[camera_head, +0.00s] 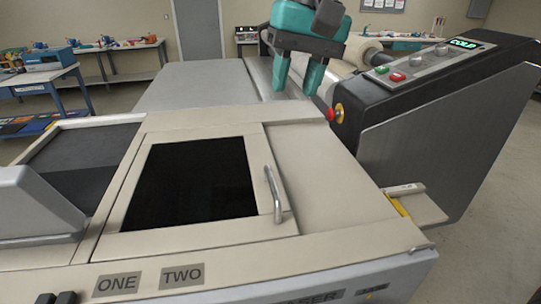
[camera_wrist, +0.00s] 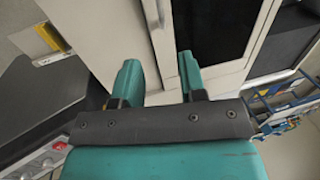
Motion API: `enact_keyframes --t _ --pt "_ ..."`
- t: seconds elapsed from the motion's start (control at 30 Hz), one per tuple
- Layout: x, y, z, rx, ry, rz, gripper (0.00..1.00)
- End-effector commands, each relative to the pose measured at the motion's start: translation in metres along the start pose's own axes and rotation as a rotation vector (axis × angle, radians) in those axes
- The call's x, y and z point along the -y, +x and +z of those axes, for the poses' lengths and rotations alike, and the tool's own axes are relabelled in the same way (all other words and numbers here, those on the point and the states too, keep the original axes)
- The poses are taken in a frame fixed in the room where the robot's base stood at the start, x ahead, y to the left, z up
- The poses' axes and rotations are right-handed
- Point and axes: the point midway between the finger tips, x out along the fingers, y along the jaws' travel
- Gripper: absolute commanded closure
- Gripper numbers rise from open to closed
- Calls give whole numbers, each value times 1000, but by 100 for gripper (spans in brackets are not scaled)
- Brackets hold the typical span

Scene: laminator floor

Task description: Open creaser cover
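The creaser cover (camera_head: 191,184) is a cream-framed panel with a dark window, lying shut on top of the machine. A curved metal handle (camera_head: 275,194) sits at its right side. My gripper (camera_head: 296,82) hangs above the far part of the machine, beyond the cover and its handle. Its two teal fingers are apart with nothing between them. In the wrist view the gripper (camera_wrist: 160,75) is also open, with the dark window (camera_wrist: 212,35) beyond the fingers to the right and the handle (camera_wrist: 152,12) beyond them near the top.
A dark control console (camera_head: 430,85) with buttons and a "COLD" display stands right of my gripper. A red emergency knob (camera_head: 333,113) juts out close to the fingers. A small side shelf (camera_head: 415,207) holds a yellow item. Workbenches stand behind at the left.

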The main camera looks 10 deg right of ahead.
Motion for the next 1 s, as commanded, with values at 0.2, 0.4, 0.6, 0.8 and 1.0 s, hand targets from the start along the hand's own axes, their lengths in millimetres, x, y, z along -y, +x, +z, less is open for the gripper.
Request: enact_keyframes --t 0.2,0.4,0.6,0.8,1.0 --pt "-3 41 1 4 4 0 62" --pt "-3 86 1 3 2 3 62" --pt "-2 128 1 4 1 2 62" --pt "-2 157 1 2 0 1 62" --pt "-2 168 0 -2 -1 0 62"
